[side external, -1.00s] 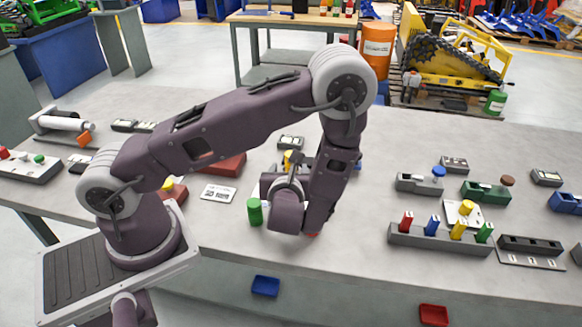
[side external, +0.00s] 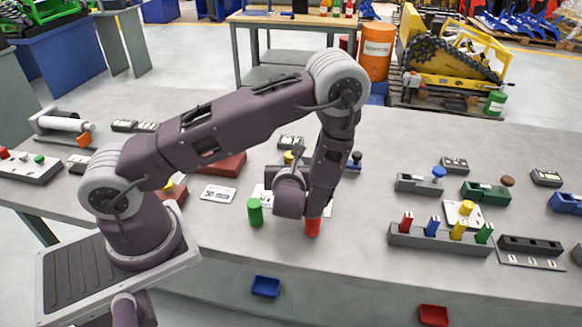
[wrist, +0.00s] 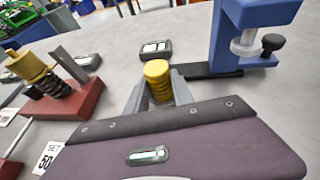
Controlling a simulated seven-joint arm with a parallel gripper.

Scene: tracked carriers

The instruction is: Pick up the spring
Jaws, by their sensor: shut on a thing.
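In the wrist view, my gripper (wrist: 158,84) is shut on a yellow, ridged spring (wrist: 157,70). The spring stands up between the two grey fingers, and its lower end is hidden behind my gripper's housing. In the side view, a bit of the yellow spring (side external: 289,157) shows just behind my wrist, while the fingers are hidden there. How far the spring is above the table cannot be told.
A red base (wrist: 62,100) carries a dark coil with a yellow top at left. Green (side external: 255,212) and red (side external: 313,227) cylinders stand in front of my wrist.

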